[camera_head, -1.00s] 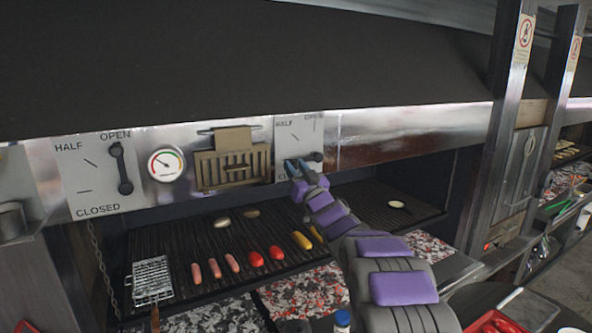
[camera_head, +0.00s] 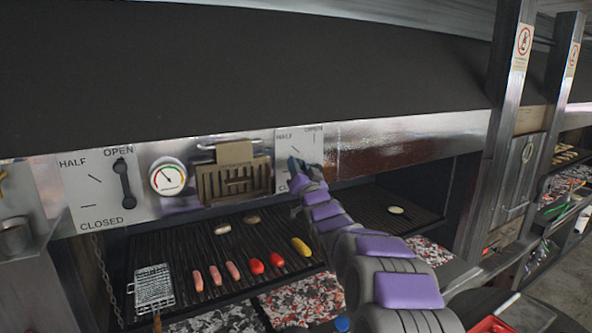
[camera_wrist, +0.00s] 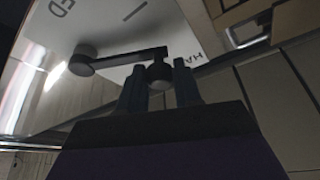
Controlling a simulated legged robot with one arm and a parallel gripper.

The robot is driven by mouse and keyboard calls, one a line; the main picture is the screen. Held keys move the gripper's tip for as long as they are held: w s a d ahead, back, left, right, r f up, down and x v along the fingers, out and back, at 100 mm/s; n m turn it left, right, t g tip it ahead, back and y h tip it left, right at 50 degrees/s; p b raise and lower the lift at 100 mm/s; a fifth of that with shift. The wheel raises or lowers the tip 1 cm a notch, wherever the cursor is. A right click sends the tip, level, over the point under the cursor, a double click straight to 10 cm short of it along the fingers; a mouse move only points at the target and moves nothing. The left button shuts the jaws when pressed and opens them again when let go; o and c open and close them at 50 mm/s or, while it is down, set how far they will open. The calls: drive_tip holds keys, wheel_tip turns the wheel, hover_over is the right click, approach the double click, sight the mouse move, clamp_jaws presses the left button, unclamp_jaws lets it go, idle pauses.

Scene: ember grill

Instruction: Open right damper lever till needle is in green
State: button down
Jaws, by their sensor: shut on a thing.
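The right damper plate (camera_head: 285,141) is white, with HALF and OPEN lettering. My gripper (camera_head: 296,165) covers much of its lower part and most of the right lever. In the wrist view the dark lever (camera_wrist: 125,60) runs from a round pivot on the plate to a knob (camera_wrist: 158,74) beside the HALF lettering. My gripper (camera_wrist: 160,92) is shut on this knob, one finger on either side. The round gauge (camera_head: 168,176) left of the vent has a white face, a coloured rim and a thin needle. The needle points to the upper left; its exact band is too small to tell.
The left damper lever (camera_head: 125,182) stands near OPEN on its own plate. A slatted vent (camera_head: 235,178) sits between gauge and right plate. Below, the grill grate (camera_head: 210,240) holds sausages and other food. A steel post (camera_head: 495,130) stands at right.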

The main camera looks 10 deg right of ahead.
drive_tip(key=shift+r, duration=0.1)
drive_tip(key=c, duration=0.9)
unclamp_jaws()
drive_tip(key=shift+s+d, duration=0.1)
drive_tip(key=shift+o, duration=0.4)
drive_tip(key=b+v, duration=0.3)
drive_tip(key=v, duration=1.4)
drive_tip(key=shift+f, duration=0.25)
drive_tip(key=shift+d, duration=0.1)
